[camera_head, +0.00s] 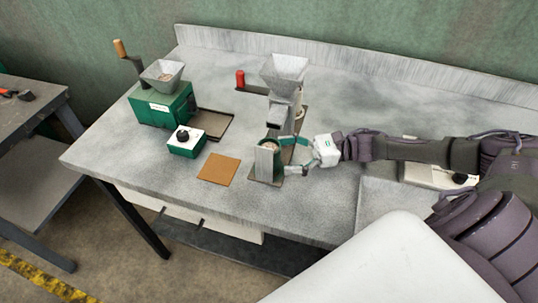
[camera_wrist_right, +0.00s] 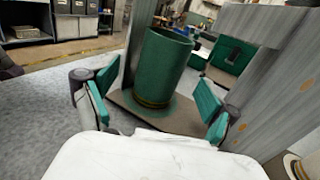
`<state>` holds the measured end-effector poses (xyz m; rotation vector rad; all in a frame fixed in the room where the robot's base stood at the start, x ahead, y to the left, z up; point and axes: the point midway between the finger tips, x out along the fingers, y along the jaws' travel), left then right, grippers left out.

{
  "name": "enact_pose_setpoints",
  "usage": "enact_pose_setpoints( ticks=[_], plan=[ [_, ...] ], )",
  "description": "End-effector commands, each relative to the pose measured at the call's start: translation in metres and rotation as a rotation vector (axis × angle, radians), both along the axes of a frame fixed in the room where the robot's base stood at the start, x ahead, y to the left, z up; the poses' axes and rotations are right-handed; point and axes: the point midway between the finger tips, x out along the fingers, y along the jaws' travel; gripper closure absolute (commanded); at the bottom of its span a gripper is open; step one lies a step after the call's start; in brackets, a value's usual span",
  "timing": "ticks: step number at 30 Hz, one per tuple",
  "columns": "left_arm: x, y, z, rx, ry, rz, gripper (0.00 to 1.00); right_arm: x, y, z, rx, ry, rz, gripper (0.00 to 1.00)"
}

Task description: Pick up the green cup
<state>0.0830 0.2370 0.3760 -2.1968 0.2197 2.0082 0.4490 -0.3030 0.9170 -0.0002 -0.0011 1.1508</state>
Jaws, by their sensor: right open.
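The green cup (camera_wrist_right: 160,68) stands on a flat brown base plate (camera_wrist_right: 165,117) in the right wrist view. In the head view, only the top of the cup (camera_head: 269,143) shows, with a brownish content; a grey upright plate (camera_head: 266,164) hides most of its body. My right gripper (camera_head: 286,156) reaches in from the right, beside the cup. In the wrist view, the teal finger pads of the right gripper (camera_wrist_right: 158,100) are spread on either side of the cup, with a gap to it. My left gripper is out of view.
A grey hopper machine (camera_head: 284,70) stands just behind the cup. To the left are a green mill (camera_head: 163,104) with a hopper, a small green box (camera_head: 187,143) with a black knob, and a brown square mat (camera_head: 219,169). A red-handled crank (camera_head: 240,79) sticks out behind.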

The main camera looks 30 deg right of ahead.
Motion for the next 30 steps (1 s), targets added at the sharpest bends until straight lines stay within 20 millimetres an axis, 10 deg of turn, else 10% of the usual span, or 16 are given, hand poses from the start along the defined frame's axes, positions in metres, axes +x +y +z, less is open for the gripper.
enact_pose_setpoints(
  ticks=[13, 30],
  plan=[
    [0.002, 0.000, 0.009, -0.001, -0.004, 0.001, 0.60, 0.010, 0.021, 0.000, -0.002, 0.000, -0.001, 0.15],
    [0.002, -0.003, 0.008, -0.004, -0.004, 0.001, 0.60, 0.011, 0.020, 0.000, -0.002, -0.001, -0.003, 1.00]
  ],
)
